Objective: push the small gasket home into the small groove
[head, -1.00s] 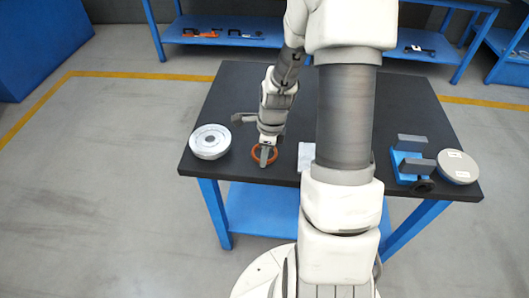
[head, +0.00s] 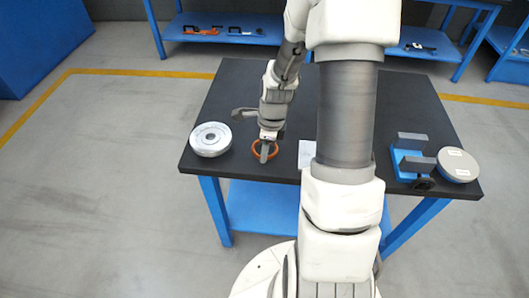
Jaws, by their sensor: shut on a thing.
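A silver round flanged shell (head: 210,132) with a dark central hole sits at the left front of the dark table. Its grooves are too small to tell apart. An orange ring, the gasket (head: 277,149), is to the right of the shell, near the table's front edge. My gripper (head: 264,154) points down at the ring and is shut on it; the fingers hide part of the ring. The ring is apart from the shell. I cannot tell whether it touches the table.
A white sheet (head: 306,153) lies right of the ring, partly behind my arm. A blue fixture with grey blocks (head: 409,160) and a grey round lid (head: 458,165) stand at the table's right. The dark table's (head: 235,88) back left is clear.

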